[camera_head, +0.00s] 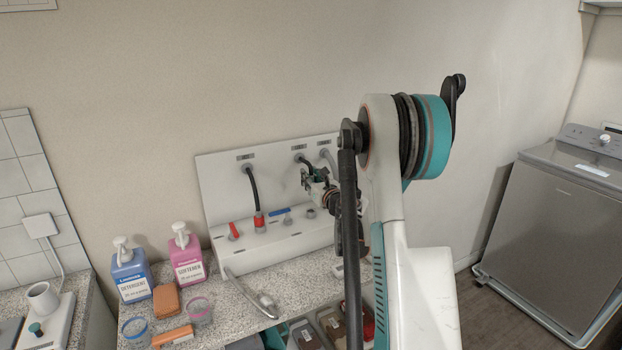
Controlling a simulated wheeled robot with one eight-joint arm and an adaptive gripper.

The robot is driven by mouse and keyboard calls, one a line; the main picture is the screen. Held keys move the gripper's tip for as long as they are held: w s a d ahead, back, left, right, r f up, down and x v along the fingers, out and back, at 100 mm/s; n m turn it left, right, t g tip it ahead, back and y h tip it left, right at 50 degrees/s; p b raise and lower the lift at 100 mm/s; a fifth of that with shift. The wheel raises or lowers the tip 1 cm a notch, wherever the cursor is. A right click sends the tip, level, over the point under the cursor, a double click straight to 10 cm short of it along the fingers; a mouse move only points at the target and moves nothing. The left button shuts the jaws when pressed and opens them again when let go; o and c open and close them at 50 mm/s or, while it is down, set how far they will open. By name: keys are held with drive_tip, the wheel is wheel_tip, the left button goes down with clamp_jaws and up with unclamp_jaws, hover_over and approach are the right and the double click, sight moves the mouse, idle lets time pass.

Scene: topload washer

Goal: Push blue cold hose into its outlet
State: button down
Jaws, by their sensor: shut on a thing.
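A white panel box (222,180) stands at the back of the counter with hoses hanging from its upright face. My gripper (311,178) is in front of the panel, small and partly covered by my own arm. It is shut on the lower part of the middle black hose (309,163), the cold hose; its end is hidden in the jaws. A blue lever (280,212) lies on the panel's ledge, with a grey outlet (288,220) just below it. The gripper is above and to the right of this outlet, and the hose is apart from it.
A black hose with a red end (259,221) stands at the ledge beside a red lever (235,231). A grey hose (325,154) hangs at right. Detergent (130,275) and softener (186,258) bottles stand left. A curved metal spout (262,302) is in front.

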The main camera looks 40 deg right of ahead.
drive_tip(key=shift+f+b, duration=1.85)
drive_tip(key=shift+f, duration=0.7)
drive_tip(key=shift+f+b, duration=1.6)
drive_tip(key=shift+b, duration=0.2)
drive_tip(key=c, duration=1.2)
unclamp_jaws()
drive_tip(key=v, duration=1.2)
drive_tip(key=shift+r, duration=0.1)
